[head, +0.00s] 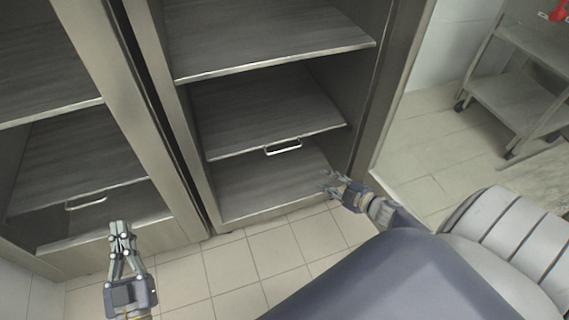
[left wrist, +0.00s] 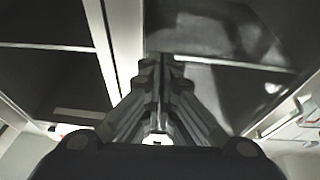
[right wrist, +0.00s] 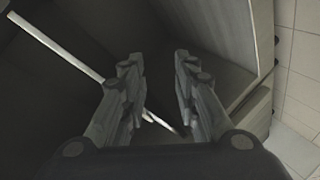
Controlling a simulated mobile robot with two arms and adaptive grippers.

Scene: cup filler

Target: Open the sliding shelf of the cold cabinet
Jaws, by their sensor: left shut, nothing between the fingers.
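The metal cabinet has two open-fronted bays. In the head view, the right bay's sliding shelf (head: 265,110) has a pale bar handle (head: 283,147) on its front edge. The left bay's shelf (head: 75,160) has a similar handle (head: 86,201). Both shelves appear to sit inside the cabinet frame. My left gripper (head: 122,229) is shut and empty, in front of the left bay, right of and below its handle. My right gripper (head: 330,184) is open and empty, low at the right bay, below and right of its handle. It also shows spread in the right wrist view (right wrist: 160,60).
A steel frame post (head: 150,130) divides the two bays. A wheeled metal cart (head: 510,100) stands at the upper right. The tiled floor (head: 235,265) before the cabinet is clear. My body fills the lower right.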

